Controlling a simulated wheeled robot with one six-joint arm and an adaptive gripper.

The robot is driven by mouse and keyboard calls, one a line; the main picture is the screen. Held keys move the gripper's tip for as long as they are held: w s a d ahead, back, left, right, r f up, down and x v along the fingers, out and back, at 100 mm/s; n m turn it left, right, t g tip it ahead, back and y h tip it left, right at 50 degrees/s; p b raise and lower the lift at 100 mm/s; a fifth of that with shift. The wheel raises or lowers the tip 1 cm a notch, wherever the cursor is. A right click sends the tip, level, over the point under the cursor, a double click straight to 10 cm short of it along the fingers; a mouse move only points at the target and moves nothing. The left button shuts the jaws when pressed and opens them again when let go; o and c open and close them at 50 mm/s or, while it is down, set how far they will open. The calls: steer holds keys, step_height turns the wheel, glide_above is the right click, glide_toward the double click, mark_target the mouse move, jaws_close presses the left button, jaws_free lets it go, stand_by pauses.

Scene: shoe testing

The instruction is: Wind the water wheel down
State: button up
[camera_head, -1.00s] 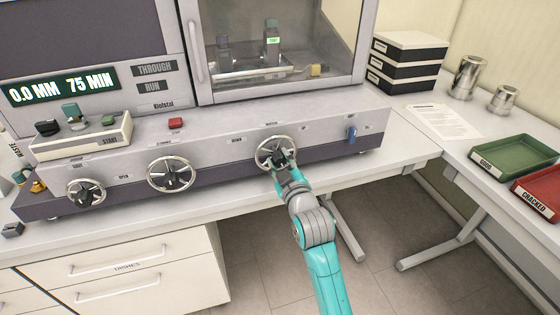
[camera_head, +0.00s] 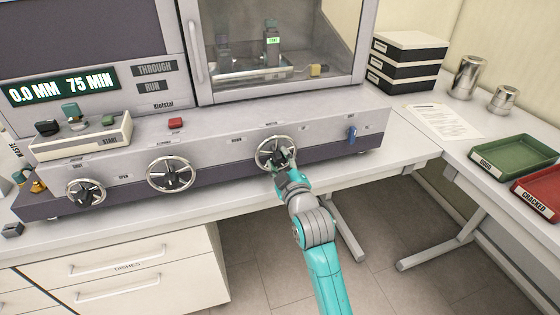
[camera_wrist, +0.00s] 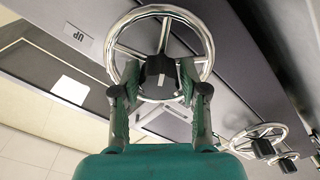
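The water wheel (camera_head: 260,144) is the rightmost chrome handwheel on the machine's front, with a dark hub; a small DOWN label is to its left. It also shows in the wrist view (camera_wrist: 202,36), large, with an UP label beside it. My gripper (camera_head: 281,163) is at the lower right of this wheel in the head view. In the wrist view its two green-padded fingers (camera_wrist: 158,78) stand apart on either side of the dark hub (camera_wrist: 158,68). A gap shows at the left finger; I cannot tell whether the right finger touches the hub.
Two more handwheels (camera_head: 170,174) (camera_head: 86,191) are further left on the front. A blue switch (camera_head: 351,134) is to the right. The display (camera_head: 63,87) reads 0.0 MM and 75 MIN. Green (camera_head: 515,175) and red trays stand on the right table.

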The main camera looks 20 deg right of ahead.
steer(key=shift+o, duration=0.7)
steer(key=s, duration=1.2)
steer(key=w+m, duration=0.4)
steer(key=w, duration=0.2)
steer(key=w+m, duration=0.5)
steer(key=w, duration=0.1)
stand_by(0.3)
